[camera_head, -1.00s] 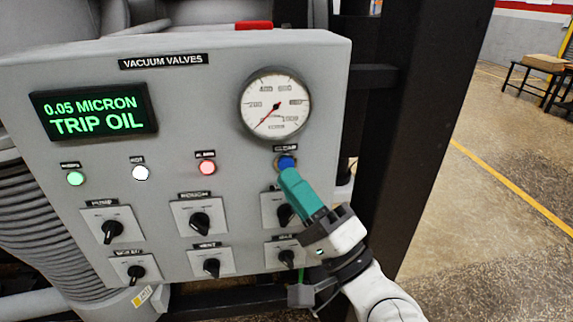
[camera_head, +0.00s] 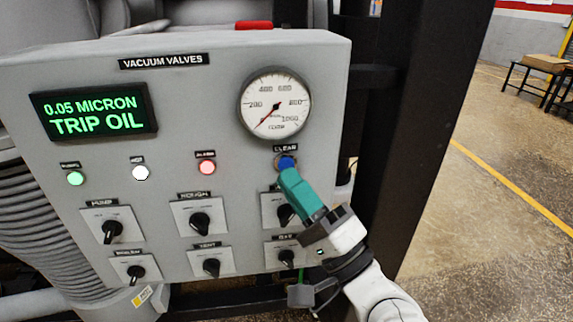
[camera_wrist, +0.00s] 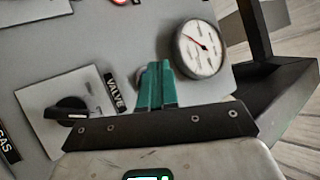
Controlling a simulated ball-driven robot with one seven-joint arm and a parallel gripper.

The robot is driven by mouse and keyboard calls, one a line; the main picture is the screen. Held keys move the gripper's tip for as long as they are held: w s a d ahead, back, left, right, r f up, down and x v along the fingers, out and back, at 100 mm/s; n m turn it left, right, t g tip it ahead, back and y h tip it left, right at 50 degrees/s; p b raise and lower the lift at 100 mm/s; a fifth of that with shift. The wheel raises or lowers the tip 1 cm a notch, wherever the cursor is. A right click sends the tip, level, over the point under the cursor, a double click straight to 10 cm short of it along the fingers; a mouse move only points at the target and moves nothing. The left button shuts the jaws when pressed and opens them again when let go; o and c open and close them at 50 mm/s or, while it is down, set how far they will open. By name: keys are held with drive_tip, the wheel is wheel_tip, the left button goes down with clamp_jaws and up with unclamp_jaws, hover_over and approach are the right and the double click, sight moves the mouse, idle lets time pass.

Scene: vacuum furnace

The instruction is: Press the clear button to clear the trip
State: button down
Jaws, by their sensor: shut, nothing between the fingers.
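The blue clear button (camera_head: 286,162) sits under a "CLEAR" label below the gauge on the grey panel (camera_head: 100,185). My gripper (camera_head: 287,171) has teal fingers, shut and empty. Its fingertips are right at the lower edge of the button; I cannot tell whether they touch it. In the wrist view the shut fingers (camera_wrist: 156,72) cover most of the button. The display (camera_head: 95,112) reads "0.05 MICRON TRIP OIL" in green. The alarm lamp (camera_head: 207,167) is lit red.
A round gauge (camera_head: 275,104) is above the button. Several black rotary knobs fill the lower panel; one knob (camera_head: 286,215) is close beside my fingers. A green lamp (camera_head: 75,179) and a white lamp (camera_head: 140,173) are at left. A dark post (camera_head: 420,120) stands right of the panel.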

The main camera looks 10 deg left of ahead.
drive_tip(key=shift+w, duration=0.15)
drive_tip(key=shift+w+a, duration=0.15)
drive_tip(key=shift+w, duration=0.1)
drive_tip(key=shift+w+b, duration=0.35)
idle(0.8)
idle(0.4)
drive_tip(key=shift+s, duration=0.75)
drive_tip(key=shift+s+d, duration=0.3)
drive_tip(key=shift+s, duration=0.5)
drive_tip(key=shift+s+d, duration=0.25)
drive_tip(key=shift+s, duration=0.55)
drive_tip(key=shift+s+d, duration=0.3)
drive_tip(key=shift+s, duration=0.5)
